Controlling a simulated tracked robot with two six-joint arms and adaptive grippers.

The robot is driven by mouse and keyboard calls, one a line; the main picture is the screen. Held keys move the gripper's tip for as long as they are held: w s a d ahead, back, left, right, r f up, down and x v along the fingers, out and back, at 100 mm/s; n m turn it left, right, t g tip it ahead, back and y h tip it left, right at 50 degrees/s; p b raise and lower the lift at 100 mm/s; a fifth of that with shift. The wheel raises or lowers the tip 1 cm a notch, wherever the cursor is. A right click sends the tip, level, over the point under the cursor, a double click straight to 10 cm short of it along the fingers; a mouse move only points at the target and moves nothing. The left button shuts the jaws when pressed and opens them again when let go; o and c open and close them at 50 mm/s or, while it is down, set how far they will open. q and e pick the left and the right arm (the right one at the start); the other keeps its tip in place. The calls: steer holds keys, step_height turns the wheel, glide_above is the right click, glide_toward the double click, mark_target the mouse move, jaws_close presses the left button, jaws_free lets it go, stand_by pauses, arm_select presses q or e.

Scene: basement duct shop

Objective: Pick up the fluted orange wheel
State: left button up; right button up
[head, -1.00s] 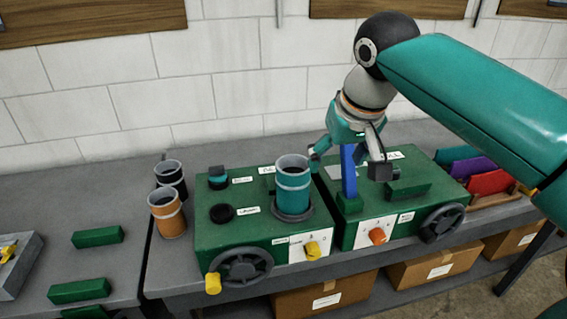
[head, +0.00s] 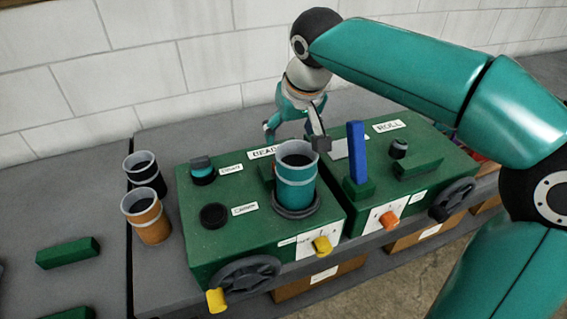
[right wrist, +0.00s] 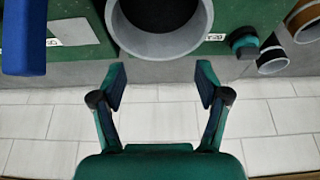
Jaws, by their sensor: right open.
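The small orange wheel (head: 389,219) sits on a white plate on the front face of the right-hand green box (head: 365,215). It is too small to make out its fluting. It does not show in the right wrist view. My right gripper (head: 295,137) is open and empty, behind the teal duct piece (head: 296,182), near the back edge of the boxes and well away from the wheel. In the right wrist view its fingers (right wrist: 161,80) are spread apart, with the duct piece's round mouth (right wrist: 165,42) just beyond them. My left gripper is not in view.
An upright blue lever (head: 356,152) stands on the right box, between my gripper and the wheel. Black (head: 146,172) and orange (head: 151,222) duct pieces stand at left. The space before the orange wheel looks clear.

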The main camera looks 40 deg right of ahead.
steer(key=x, duration=0.3)
steer(key=shift+w, duration=0.1)
steer(key=shift+p+x, duration=0.65)
steer(key=shift+x, duration=2.35)
steer(key=shift+a, duration=0.1)
steer(key=c, duration=1.3)
steer(key=shift+r, duration=0.1)
